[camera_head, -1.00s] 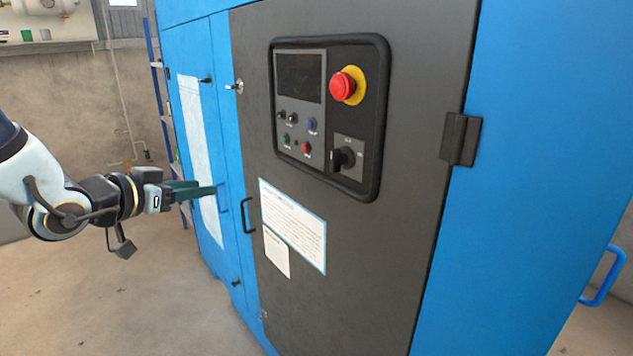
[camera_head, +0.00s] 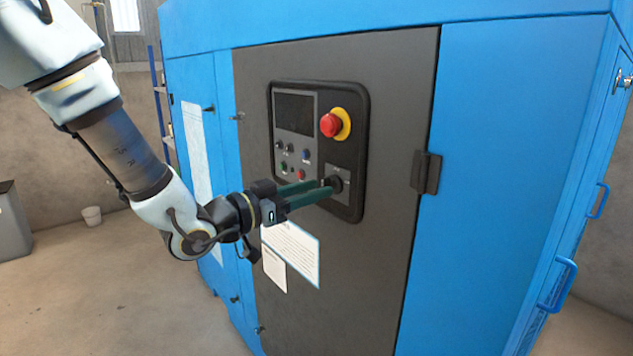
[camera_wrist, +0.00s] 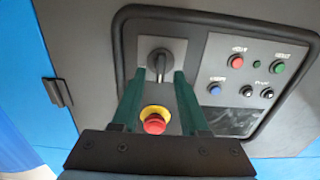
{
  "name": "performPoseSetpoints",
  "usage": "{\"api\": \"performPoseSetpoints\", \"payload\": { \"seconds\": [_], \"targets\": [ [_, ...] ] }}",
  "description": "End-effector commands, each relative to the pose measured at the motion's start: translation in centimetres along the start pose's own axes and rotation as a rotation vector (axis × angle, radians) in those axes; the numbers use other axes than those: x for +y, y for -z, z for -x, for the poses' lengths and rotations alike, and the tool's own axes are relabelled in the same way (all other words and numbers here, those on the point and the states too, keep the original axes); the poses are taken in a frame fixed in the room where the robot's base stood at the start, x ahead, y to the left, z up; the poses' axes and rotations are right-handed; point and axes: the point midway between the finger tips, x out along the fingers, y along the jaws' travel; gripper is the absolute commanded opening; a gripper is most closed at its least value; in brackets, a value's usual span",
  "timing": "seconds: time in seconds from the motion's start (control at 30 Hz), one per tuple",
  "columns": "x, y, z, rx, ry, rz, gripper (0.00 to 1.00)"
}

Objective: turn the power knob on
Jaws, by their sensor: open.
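The power knob (camera_head: 334,183) is a black rotary switch on a grey plate at the lower right of the control panel. It also shows in the wrist view (camera_wrist: 159,63), at top centre. My gripper (camera_head: 322,188) is open, with its green fingers reaching to the knob. In the wrist view the fingertips (camera_wrist: 160,76) lie to either side of the knob's lower part. I cannot tell whether they touch it. The fingers hide part of the knob in the head view.
A red emergency button (camera_head: 331,125) on a yellow ring sits above the knob; in the wrist view it lies between the fingers (camera_wrist: 154,123). Several small buttons and a dark display (camera_head: 294,113) are to the left. A hinge (camera_head: 426,172) juts out at the right.

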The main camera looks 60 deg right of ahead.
Motion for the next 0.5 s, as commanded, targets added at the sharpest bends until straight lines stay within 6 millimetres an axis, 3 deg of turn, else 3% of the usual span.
{"api": "performPoseSetpoints", "payload": {
  "seconds": [0.13,0.43,0.5],
  "targets": [
    [0.02,0.02,-1.12,-0.001,0.000,0.000,0.44],
    [-0.04,-0.05,-1.35,-0.001,0.002,0.000,0.44],
    [-0.04,-0.05,-1.34,-0.001,0.002,0.000,0.38]
  ]
}}
